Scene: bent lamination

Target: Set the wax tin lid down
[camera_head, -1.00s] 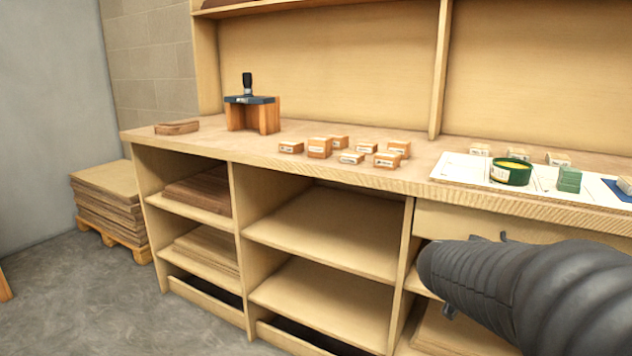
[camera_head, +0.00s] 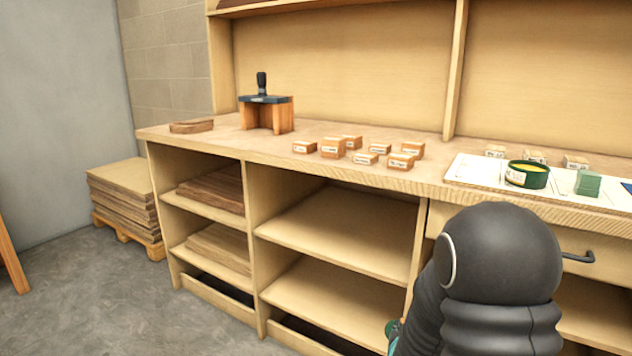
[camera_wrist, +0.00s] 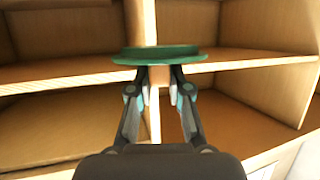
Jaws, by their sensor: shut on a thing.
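The green wax tin lid (camera_wrist: 158,54) is in my gripper (camera_wrist: 160,78) in the wrist view. My gripper is shut on it, and the lid's round edge faces the camera above the fingertips. Open shelves show behind it. In the head view my dark arm covers the lower right, and a small green bit shows at its lower left; I cannot tell what it is. The open green wax tin (camera_head: 527,174), with yellow wax inside, stands on a white sheet (camera_head: 475,170) on the bench top.
The wooden bench (camera_head: 225,146) has open shelves below. Several small labelled blocks (camera_head: 333,148) lie mid-bench. A green block (camera_head: 587,183) is right of the tin. A wooden stand with a black-handled tool (camera_head: 265,112) is at the left. Bare bench top lies between them.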

